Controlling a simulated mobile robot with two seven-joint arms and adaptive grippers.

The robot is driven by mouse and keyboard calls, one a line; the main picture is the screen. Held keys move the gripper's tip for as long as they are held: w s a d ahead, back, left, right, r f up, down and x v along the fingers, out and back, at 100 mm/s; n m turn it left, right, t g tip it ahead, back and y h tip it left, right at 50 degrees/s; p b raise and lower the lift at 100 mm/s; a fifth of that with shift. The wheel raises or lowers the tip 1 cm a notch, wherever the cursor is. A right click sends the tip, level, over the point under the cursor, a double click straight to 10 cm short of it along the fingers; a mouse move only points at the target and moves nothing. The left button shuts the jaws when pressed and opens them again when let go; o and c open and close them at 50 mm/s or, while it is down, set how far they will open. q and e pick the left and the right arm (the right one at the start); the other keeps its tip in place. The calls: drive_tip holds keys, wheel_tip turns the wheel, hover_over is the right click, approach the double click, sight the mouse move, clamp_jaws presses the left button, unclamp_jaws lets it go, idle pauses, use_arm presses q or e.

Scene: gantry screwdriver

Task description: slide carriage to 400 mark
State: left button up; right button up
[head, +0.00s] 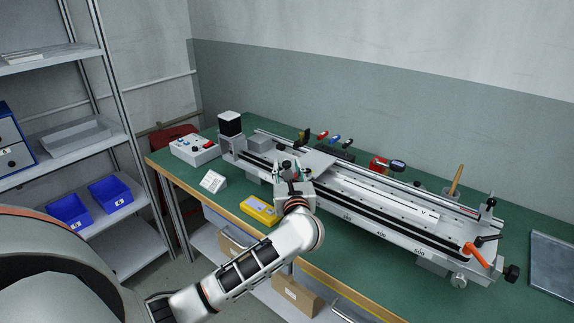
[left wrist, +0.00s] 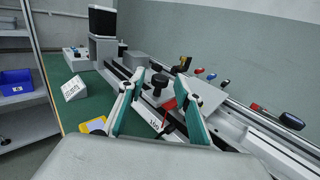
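The carriage, a light grey plate (head: 314,160) with a round black knob, sits on the long rail (head: 390,205) toward its left end. It also shows in the left wrist view (left wrist: 203,94), with the black knob (left wrist: 159,81) at its near side and a small red pointer below. The 400 mark (head: 381,234) is printed on the rail's front face, well to the right of the carriage. My left gripper (head: 288,168) is at the carriage's near side. Its two teal fingers (left wrist: 159,80) are apart, one on each side of the knob, with gaps visible. My right gripper is not in view.
A control box (head: 195,149), a white sign (head: 213,181) and a yellow device (head: 260,210) are on the green bench left of and before the rail. An orange-handled lever (head: 475,256) is at the rail's right end. Coloured-handled tools lie behind the rail.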

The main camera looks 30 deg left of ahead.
use_arm(q)
drive_tip(key=shift+x, duration=1.15)
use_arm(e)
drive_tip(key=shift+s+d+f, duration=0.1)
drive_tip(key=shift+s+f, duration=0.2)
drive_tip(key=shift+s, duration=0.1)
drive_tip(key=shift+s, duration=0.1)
use_arm(q)
clamp_jaws()
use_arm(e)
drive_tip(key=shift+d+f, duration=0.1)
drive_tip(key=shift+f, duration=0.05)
use_arm(q)
drive_tip(key=shift+d, duration=0.1)
